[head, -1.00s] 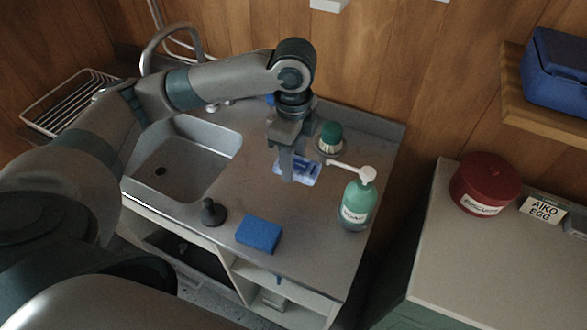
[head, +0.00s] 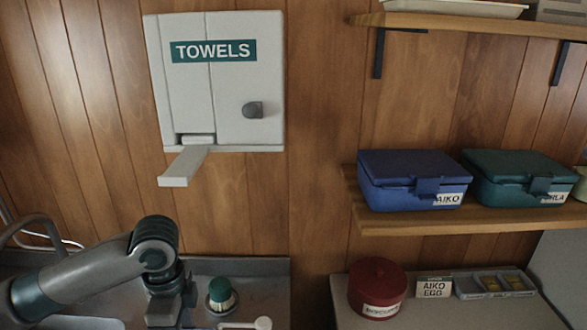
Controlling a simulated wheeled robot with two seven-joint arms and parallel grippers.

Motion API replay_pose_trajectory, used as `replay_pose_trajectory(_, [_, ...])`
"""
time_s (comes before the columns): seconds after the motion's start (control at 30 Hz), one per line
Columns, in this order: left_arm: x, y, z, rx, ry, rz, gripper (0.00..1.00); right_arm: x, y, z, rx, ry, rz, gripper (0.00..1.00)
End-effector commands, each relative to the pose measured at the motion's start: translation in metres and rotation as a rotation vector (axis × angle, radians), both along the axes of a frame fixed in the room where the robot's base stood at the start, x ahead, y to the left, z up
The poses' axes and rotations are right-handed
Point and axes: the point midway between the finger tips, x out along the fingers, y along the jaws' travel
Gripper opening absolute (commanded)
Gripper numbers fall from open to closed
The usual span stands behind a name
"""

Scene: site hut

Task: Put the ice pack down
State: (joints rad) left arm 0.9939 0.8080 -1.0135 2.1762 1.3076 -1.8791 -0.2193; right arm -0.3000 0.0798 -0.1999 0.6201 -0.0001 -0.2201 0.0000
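The ice pack is not visible in the head view now; the counter (head: 268,283) where a blue, pale-marked item lay under my gripper earlier is mostly below the picture. My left arm comes in at the lower left, bent down at the wrist. My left gripper (head: 170,308) is over the counter, left of a green-topped brush (head: 221,295). Its fingertips are cut off by the bottom edge, so their opening and anything between them are hidden. My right gripper is not in view.
A towel dispenser (head: 220,95) hangs on the wood wall. Right of it, a shelf (head: 450,221) holds a blue box (head: 412,172) and a dark green box (head: 520,172). Below are a red round tin (head: 378,280), an egg sign (head: 433,287) and a grey tray (head: 495,287). A pump nozzle (head: 262,323) shows at the bottom.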

Motion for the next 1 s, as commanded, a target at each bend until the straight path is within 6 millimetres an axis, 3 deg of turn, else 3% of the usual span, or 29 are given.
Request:
replay_pose_trajectory(0.27, [-0.003, -0.007, 0.001, -0.002, -0.004, 0.221, 0.16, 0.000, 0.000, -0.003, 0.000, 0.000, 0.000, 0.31])
replay_pose_trajectory(1.0, [-0.022, -0.028, 0.003, -0.002, -0.002, 1.124, 0.16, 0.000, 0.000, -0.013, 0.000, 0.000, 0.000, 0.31])
